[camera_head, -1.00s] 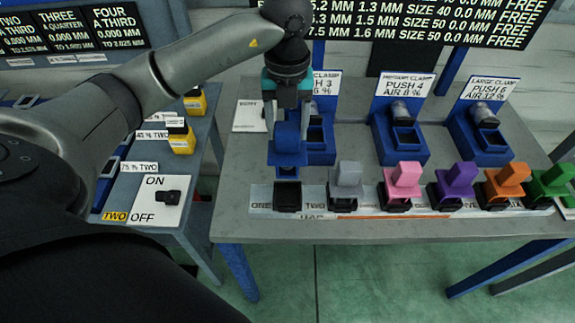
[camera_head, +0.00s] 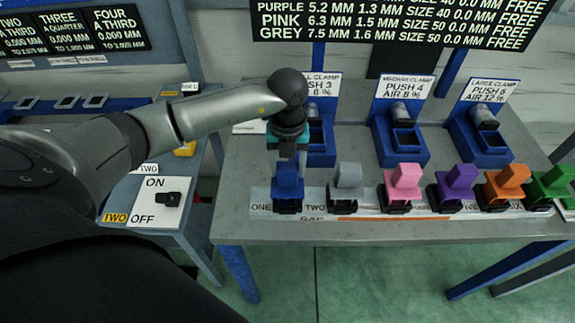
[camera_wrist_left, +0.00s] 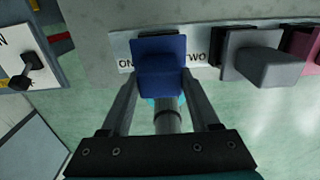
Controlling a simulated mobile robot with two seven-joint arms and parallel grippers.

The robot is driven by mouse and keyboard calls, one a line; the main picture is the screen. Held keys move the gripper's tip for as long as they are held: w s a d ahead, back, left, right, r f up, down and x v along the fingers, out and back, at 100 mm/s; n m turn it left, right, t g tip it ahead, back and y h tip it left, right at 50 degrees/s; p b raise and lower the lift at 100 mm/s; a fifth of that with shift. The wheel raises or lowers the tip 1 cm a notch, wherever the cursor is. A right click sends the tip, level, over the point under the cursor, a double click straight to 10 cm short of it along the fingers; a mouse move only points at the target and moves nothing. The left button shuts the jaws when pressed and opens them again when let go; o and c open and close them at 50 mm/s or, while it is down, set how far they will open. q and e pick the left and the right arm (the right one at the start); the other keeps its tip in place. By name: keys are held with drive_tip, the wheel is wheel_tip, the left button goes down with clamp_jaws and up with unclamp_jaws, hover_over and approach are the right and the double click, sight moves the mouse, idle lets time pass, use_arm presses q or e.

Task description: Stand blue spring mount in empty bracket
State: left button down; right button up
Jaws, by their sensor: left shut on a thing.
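The blue spring mount (camera_head: 287,187) is upright at the left end of the row, over the black bracket (camera_head: 287,207) by the label ONE. My left gripper (camera_head: 288,168) is shut on it from above. In the left wrist view the blue mount (camera_wrist_left: 158,62) sits between the fingers of my left gripper (camera_wrist_left: 160,88) and hides most of the bracket. Whether the mount rests fully on the bracket's floor cannot be told. My right gripper is not in view.
A grey mount (camera_head: 346,180) stands in the neighbouring bracket, with pink (camera_head: 402,182), purple, orange and green mounts further right. Blue clamp stations (camera_head: 402,142) stand behind. A switch panel (camera_head: 160,202) is at left. The table's front strip is clear.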

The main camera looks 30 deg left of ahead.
use_arm(q)
drive_tip(key=shift+f, duration=0.1)
drive_tip(key=shift+c, duration=0.6)
unclamp_jaws()
wheel_tip(320, 180, up, 12)
